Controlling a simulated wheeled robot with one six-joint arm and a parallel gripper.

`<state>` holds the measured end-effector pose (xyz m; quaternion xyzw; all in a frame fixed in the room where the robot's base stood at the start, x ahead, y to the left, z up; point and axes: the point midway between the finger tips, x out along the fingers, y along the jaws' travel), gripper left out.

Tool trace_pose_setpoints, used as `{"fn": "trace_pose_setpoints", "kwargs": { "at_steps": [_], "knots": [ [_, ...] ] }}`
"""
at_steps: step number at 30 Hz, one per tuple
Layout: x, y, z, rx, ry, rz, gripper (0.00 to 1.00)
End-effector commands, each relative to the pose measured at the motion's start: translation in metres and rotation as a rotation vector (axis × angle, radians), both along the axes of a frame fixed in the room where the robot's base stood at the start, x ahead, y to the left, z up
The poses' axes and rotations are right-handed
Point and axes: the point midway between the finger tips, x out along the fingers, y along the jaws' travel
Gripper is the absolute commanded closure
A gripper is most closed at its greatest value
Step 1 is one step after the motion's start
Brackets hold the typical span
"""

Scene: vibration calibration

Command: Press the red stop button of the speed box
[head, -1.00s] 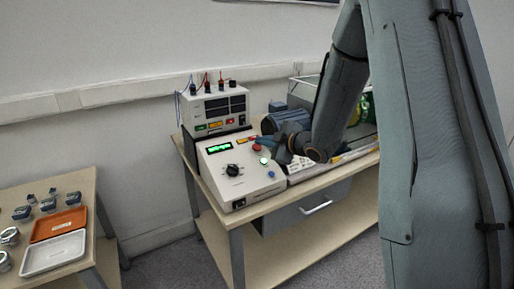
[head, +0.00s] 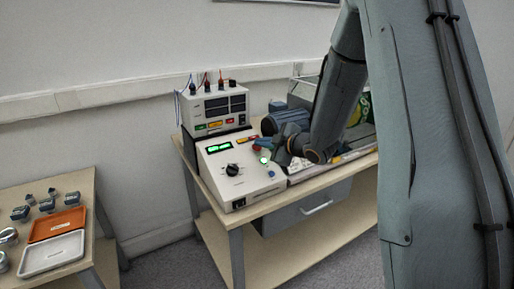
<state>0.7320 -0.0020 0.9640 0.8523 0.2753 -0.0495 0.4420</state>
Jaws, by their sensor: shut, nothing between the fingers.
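The speed box (head: 240,190) is a white sloped console on the bench, with a lit green display, a black knob (head: 232,169), a lit green button (head: 264,160) and a blue button (head: 271,173). The red stop button (head: 257,148) is at its upper right and only partly shows. My gripper (head: 265,143) is shut and empty, with its tips right by the red button in the picture. I cannot tell whether they touch it, or whether the button is pressed in.
A white meter unit (head: 214,110) with leads on top stands behind the speed box. A clear-walled case (head: 305,85) is at the right behind my arm. A side table at left holds an orange tray (head: 57,224), a white tray (head: 52,253) and several metal parts.

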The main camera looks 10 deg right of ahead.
Motion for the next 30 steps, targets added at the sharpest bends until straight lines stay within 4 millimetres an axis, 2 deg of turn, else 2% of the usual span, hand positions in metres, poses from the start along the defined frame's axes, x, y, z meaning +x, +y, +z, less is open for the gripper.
{"fn": "trace_pose_setpoints", "kwargs": {
  "at_steps": [22,30],
  "knots": [
    [0.0021,0.0008,-0.0050,0.000,0.001,0.001,1.00],
    [-0.0018,-0.0004,0.0037,-0.001,0.000,-0.001,1.00]
  ]
}}
